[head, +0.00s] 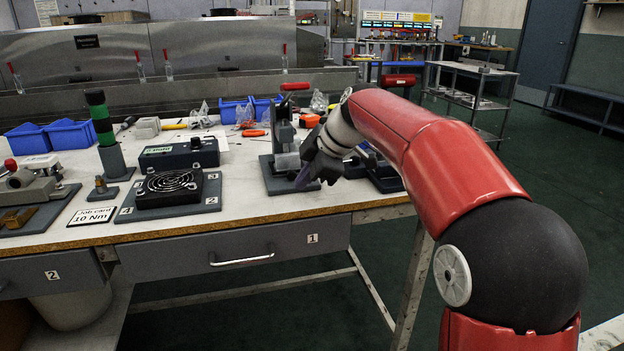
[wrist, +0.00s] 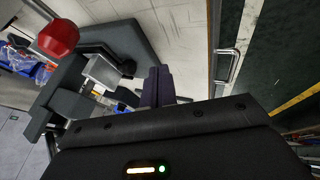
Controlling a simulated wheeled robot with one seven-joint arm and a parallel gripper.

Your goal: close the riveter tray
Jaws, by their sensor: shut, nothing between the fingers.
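The riveter (head: 282,150) is a grey bench press with a red-tipped lever, standing on a dark base plate near the table's front right edge. It also shows in the wrist view, with its red knob (wrist: 58,37) at upper left and a light grey metal block (wrist: 106,70) near my fingers. I cannot tell for sure which part is the tray or how far out it stands. My gripper (head: 304,178) points down just right of the riveter, close to its front. Its dark purple fingers (wrist: 157,84) are together and empty. My wrist hides part of the riveter's right side.
A fan unit (head: 168,187) on a plate and a green-topped post (head: 103,130) stand to the left. Blue bins (head: 70,134) are farther back. Drawer 1 (head: 235,250) with its handle is below the table edge. Bare tabletop lies left of the riveter.

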